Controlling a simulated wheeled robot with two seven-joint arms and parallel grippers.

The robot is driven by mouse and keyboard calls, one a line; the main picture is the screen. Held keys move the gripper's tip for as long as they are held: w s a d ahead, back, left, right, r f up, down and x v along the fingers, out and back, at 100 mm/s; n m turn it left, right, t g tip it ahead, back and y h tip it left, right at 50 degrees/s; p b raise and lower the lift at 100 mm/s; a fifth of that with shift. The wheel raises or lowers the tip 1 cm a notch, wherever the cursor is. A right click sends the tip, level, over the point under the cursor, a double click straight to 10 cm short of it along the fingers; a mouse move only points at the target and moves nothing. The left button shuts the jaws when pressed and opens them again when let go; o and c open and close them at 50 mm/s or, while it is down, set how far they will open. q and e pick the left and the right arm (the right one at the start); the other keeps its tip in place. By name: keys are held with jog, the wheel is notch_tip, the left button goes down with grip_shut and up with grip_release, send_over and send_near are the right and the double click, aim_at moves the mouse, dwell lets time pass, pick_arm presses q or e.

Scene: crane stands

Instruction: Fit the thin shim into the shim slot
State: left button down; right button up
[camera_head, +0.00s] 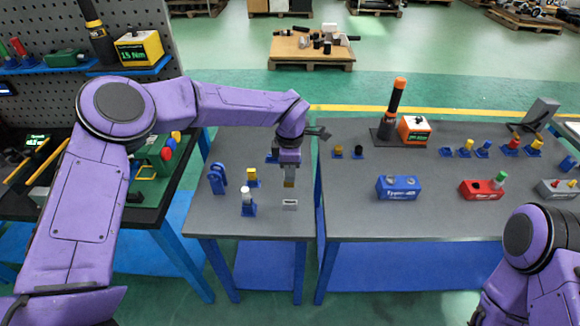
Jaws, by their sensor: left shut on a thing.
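My left gripper (289,168) points down over the smaller left table. It is shut on the thin shim (289,181), a small tan-grey piece hanging below the fingers. A small light block with a dark opening, which looks like the shim slot (290,204), is on the table just in front of the shim in the picture. The shim appears above the table and apart from the slot; the exact height is hard to tell. My right arm shows at the lower right, but its gripper is out of view.
Left of the slot stand a white-topped piece (247,200), a yellow-topped piece (252,177) and a blue stand (217,179). On the right table are a blue block (398,188), a red block (481,190) and an orange-topped tool (395,105). The front right of the left table is clear.

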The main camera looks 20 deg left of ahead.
aim_at(291, 185)
pick_arm(q)
jog(key=shift+d, duration=0.1)
jog(key=shift+f+b, duration=1.45)
jog(key=shift+f, duration=1.5)
jog(key=shift+f+b, duration=1.15)
jog(key=shift+f, duration=0.95)
jog(key=c, duration=1)
grip_release()
notch_tip(291, 185, up, 5)
jog(key=p, duration=0.4)
jog(key=shift+r, duration=0.1)
